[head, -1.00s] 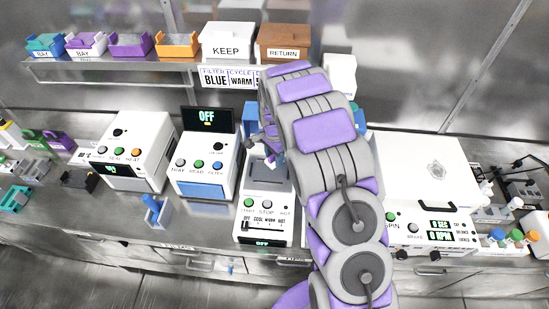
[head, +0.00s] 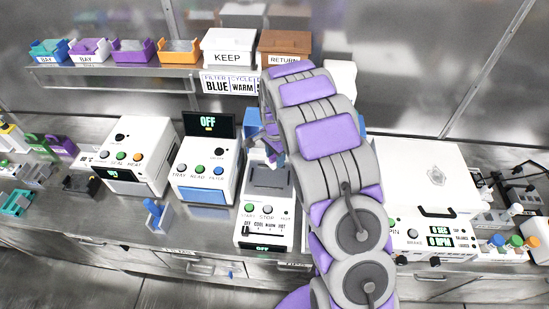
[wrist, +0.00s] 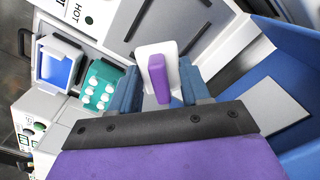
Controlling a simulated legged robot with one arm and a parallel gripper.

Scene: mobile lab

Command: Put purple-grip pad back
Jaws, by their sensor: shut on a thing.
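The purple-grip pad (wrist: 157,82) is a white plate with a purple handle. In the wrist view it sits between the blue-grey fingers of my gripper (wrist: 158,90), which is shut on it. The pad is held above the white device with the HOT label (wrist: 82,15), close to a blue bin (wrist: 298,48) on the right. In the head view the gripper is mostly hidden behind my arm, near the back of the white COOL/WARM/HOT device (head: 265,215). The pad cannot be made out there.
A teal rack with white pieces (wrist: 101,84) and a white-framed blue tray (wrist: 58,64) lie left in the wrist view. The KEEP bin (head: 229,47) and RETURN bin (head: 284,45) stand on the shelf. A large white spin machine (head: 425,180) is right of my arm.

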